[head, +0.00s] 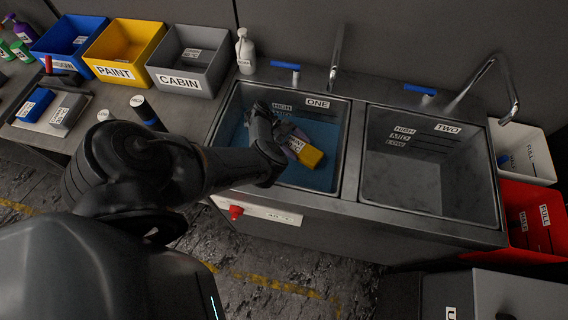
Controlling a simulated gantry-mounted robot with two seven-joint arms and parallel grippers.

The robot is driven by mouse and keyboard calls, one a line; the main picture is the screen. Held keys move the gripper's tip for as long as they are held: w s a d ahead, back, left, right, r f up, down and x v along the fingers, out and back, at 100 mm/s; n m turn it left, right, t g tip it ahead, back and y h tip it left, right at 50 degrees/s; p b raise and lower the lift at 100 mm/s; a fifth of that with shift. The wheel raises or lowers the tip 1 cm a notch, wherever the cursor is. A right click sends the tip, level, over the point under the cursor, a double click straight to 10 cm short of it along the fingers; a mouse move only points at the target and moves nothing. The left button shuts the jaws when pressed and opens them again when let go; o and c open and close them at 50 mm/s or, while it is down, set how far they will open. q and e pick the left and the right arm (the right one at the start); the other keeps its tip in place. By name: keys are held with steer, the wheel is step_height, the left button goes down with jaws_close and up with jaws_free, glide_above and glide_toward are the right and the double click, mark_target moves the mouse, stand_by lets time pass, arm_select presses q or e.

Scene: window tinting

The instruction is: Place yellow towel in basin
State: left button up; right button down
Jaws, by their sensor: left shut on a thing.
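The yellow towel (309,156) is a small yellow block-like bundle with a white label on its left side. It is inside the left basin (232,104), marked ONE, which has blue water in it. My left gripper (292,143) reaches down into this basin and is shut on the towel. The wrist hides part of the grip, and I cannot tell whether the towel touches the water or the bottom. The right basin (428,180), marked TWO, is empty. My right gripper is not in view.
Two taps (336,60) and (490,75) rise behind the basins. A white bottle (245,52) stands behind the left basin. Blue, yellow (125,48) and grey (190,60) bins line the back left. A dark cylinder (145,110) stands on the left counter. A red bin (530,215) is at right.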

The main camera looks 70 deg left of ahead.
arm_select(q)
steer(key=shift+w+a+f+b, duration=0.1)
steer(key=shift+f+b, duration=0.5)
steer(key=shift+f, duration=0.3)
step_height(320, 180, down, 9)
steer(key=b, duration=0.6)
steer(key=shift+f, duration=0.1)
steer(key=shift+f+b, duration=0.4)
steer(key=shift+b, duration=0.2)
steer(key=shift+f, duration=0.1)
steer(key=o, duration=1)
steer(key=shift+o, duration=0.2)
